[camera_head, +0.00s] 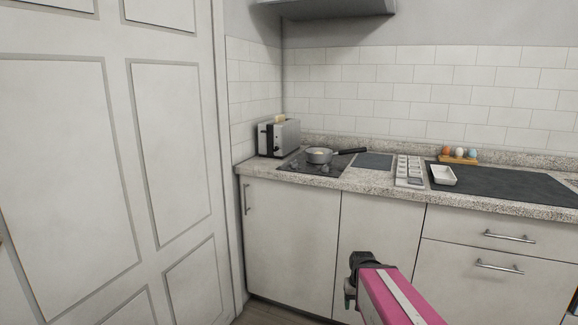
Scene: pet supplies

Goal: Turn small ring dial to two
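A black cooktop (302,170) is set in the speckled counter, left of the picture's middle. Small knob-like shapes (295,167) show near its front edge. They are too small to tell their marks or settings, or which one is the small ring dial. A grey pan (319,156) with a black handle stands on the cooktop. My gripper (349,292) is low in front of the cabinet doors, well below the counter and apart from the cooktop. Its fingers are small and dark, and I cannot tell whether they are open or shut.
A toaster (278,137) with bread stands behind and left of the cooktop. A rack of jars (409,170), a white dish (443,175) and an egg holder (457,159) lie to the right. A large white door (120,150) fills the left side.

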